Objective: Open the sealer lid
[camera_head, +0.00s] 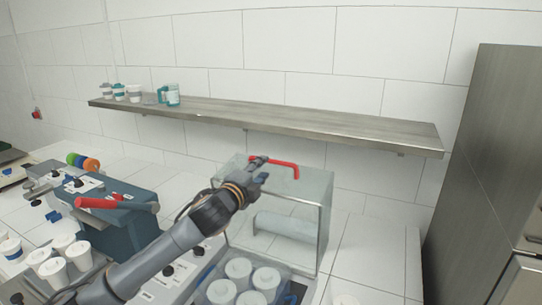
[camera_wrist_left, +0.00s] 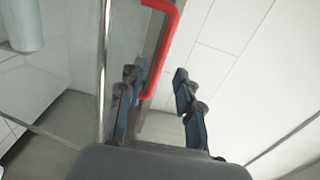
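The sealer's clear lid (camera_head: 318,190) stands raised and roughly upright behind a tray of white cups. Its red handle (camera_head: 285,167) is at the top edge. My left gripper (camera_head: 260,169) is at the left end of this handle. In the left wrist view the fingers (camera_wrist_left: 158,98) are spread apart, and the red handle (camera_wrist_left: 167,25) reaches down between them, nearer the left finger. Whether a finger touches the handle or lid I cannot tell. My left arm hides part of the machine. My right gripper is not in view.
White cups (camera_head: 238,268) sit in the tray below the lid. A blue machine with a red lever (camera_head: 98,203) stands at left, with more cups (camera_head: 53,270) before it. A wall shelf (camera_head: 290,119) runs behind; a steel cabinet (camera_head: 490,150) stands at right.

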